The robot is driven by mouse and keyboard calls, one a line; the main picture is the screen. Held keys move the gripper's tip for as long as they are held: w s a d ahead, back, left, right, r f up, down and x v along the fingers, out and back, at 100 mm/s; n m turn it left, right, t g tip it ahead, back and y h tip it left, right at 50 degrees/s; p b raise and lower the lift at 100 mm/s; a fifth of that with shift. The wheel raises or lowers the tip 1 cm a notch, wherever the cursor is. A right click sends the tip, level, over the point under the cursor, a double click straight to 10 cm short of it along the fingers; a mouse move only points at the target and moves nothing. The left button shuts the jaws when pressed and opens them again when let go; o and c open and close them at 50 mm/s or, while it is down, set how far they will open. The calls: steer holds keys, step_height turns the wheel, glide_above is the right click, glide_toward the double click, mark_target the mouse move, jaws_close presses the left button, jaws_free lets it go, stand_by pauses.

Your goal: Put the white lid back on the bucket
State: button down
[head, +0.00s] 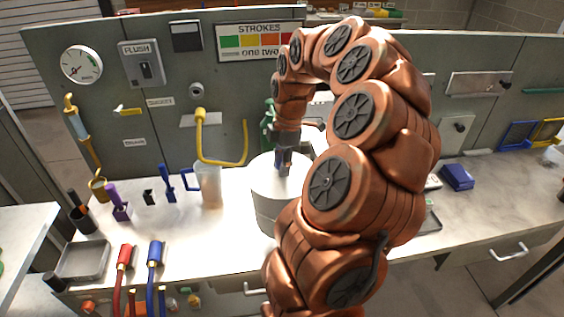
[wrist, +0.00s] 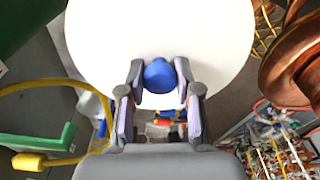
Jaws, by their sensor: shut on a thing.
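The white lid (wrist: 100,45) fills the top middle of the wrist view as a wide round disc with a blue knob (wrist: 160,76). My gripper (wrist: 160,84) has its two fingers closed on either side of this knob. In the head view my gripper (head: 284,160) points down at the pale round top of the white bucket (head: 268,212), on the bench at the middle. The lid is over the bucket there, but I cannot tell whether it rests on the rim or hangs just above it. My arm hides the bucket's right side.
A clear pitcher (head: 209,186) stands close to the left of the bucket. A yellow pipe (head: 222,161) curves out from the panel behind. A grey tray (head: 82,261) and red and blue hose handles (head: 155,254) are at the front left. A blue box (head: 457,177) lies right.

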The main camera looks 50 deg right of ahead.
steer(key=c, duration=0.7)
jaws_free()
steer(key=shift+r, duration=0.1)
steer(key=r, duration=0.4)
steer(key=d+r, duration=0.1)
steer(key=r, duration=0.6)
steer(key=shift+s+d+r, duration=0.15)
steer(key=shift+s+r, duration=0.2)
steer(key=s+a+f+m+g, duration=0.15)
steer(key=a+m, duration=0.25)
steer(key=a, duration=1.9)
steer(key=s+a+f+m, duration=0.2)
steer(key=s+a+f, duration=0.1)
steer(key=s, duration=0.2)
steer(key=s+a+f+m, duration=0.3)
steer(key=s, duration=0.2)
steer(key=s+a+f+m+g+h, duration=0.1)
steer(key=s+a+f+m, duration=0.2)
steer(key=s, duration=0.2)
steer(key=shift+s+f, duration=0.2)
steer(key=shift+f, duration=0.1)
